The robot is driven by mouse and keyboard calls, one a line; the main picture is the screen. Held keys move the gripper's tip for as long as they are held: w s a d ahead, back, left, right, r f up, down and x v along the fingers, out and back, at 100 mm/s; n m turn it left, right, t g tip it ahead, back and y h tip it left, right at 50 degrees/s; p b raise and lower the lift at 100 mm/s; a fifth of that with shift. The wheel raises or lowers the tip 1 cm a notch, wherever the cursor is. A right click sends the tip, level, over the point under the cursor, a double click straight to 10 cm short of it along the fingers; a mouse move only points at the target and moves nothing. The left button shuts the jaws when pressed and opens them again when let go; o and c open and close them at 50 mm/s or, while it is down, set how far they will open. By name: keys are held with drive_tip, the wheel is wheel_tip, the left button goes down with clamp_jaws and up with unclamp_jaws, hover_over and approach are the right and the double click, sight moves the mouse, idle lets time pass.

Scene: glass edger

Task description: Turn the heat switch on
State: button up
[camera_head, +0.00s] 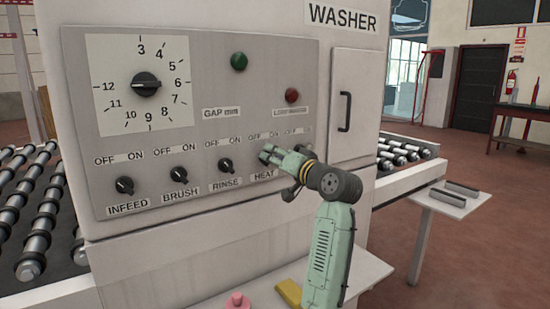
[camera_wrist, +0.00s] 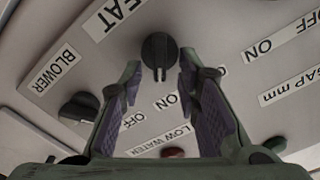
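The heat switch (camera_wrist: 160,52) is a dark round knob with a raised bar on the grey control panel (camera_head: 200,90). The HEAT label (camera_wrist: 115,15) is beside it in the wrist view, where the panel appears upside down. My gripper (camera_wrist: 158,78) is open, with one purple-padded finger on each side of the knob and gaps visible between. In the head view my gripper (camera_head: 268,153) is in front of the panel just above the HEAT label (camera_head: 264,175) and hides the knob. I cannot tell exactly which mark the knob points to.
The rinse knob (camera_head: 226,166), brush knob (camera_head: 179,175) and infeed knob (camera_head: 124,185) are in a row to the left. The blower knob (camera_wrist: 80,108) is close by in the wrist view. A green button (camera_head: 239,62) and a red lamp (camera_head: 292,96) are above. A door handle (camera_head: 345,111) projects at right.

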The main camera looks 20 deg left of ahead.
drive_tip(key=v, duration=1.1)
drive_tip(key=shift+s+d, duration=0.3)
